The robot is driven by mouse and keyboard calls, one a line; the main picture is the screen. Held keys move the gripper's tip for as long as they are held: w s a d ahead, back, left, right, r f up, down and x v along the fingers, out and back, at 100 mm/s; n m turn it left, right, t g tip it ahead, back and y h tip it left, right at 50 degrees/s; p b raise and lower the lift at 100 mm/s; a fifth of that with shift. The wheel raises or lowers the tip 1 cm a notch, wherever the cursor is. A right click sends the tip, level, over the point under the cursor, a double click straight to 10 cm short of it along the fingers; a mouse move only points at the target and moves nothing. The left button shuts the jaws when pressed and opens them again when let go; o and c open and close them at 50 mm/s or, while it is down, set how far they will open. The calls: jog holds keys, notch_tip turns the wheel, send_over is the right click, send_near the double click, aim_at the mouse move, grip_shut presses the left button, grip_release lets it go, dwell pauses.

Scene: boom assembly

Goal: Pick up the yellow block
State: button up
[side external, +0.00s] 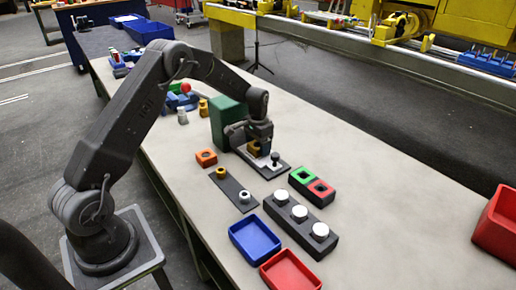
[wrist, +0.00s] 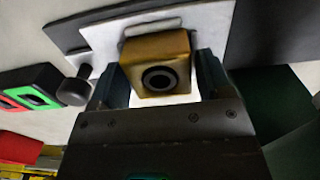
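The yellow block (wrist: 158,66) has a dark round hole in the face toward the wrist camera. It lies between the two fingers of my gripper (wrist: 161,80), over a white plate (wrist: 215,18). In the side view the yellow block (side external: 256,147) is partly hidden by my gripper (side external: 258,146), which is low over the fixture. The fingers are close to the block on both sides. I cannot tell whether they press on it, or whether it is lifted off the plate.
A tall green block (side external: 228,120) stands just behind-left of my gripper. A black knob (side external: 275,159) rises from the plate's near end. Nearby are a green-and-red holder (side external: 313,183), a base with white buttons (side external: 299,214), an orange block (side external: 206,157) and blue (side external: 255,241) and red (side external: 291,271) trays. The table's right side is mostly clear.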

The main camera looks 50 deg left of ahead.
jog(key=c, duration=0.6)
jog(key=shift+r, duration=1.9)
